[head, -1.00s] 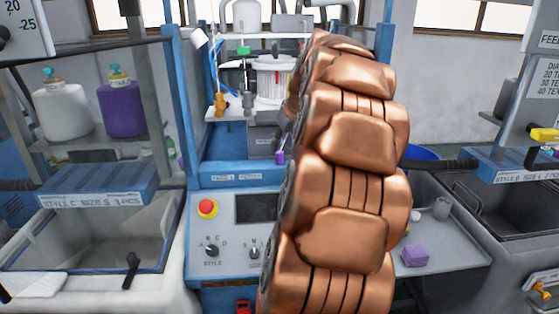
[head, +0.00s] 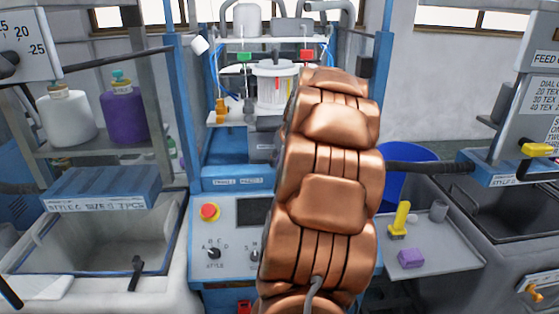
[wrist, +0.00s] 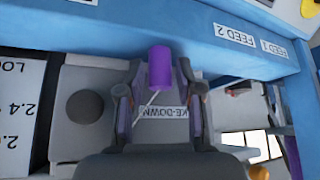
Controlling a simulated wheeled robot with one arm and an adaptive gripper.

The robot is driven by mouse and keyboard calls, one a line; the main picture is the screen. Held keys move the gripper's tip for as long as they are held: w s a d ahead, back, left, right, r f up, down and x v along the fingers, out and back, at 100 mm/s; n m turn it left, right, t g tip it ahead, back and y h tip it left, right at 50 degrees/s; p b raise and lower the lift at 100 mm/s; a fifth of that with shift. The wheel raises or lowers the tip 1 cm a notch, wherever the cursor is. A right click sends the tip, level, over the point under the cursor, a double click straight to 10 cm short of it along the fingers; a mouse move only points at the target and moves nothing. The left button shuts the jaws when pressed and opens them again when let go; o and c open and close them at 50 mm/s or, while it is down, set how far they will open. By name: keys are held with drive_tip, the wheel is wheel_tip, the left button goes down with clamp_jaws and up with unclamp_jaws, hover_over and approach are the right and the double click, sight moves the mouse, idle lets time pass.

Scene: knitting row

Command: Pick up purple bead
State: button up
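The purple bead (wrist: 160,66) shows in the wrist view as a small upright purple cylinder with a thin pale strand near its lower edge. It is in front of the blue panel edge. My gripper (wrist: 159,78) has its two fingers apart, one on each side of the bead near the fingertips. In the head view my copper-coloured arm hides both the gripper and the bead.
A blue machine panel with a red stop button (head: 209,211) stands left of my arm. A purple yarn cone (head: 124,117) sits on the left rack.

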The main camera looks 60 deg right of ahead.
drive_tip(key=c, duration=0.5)
drive_tip(key=shift+r, duration=0.1)
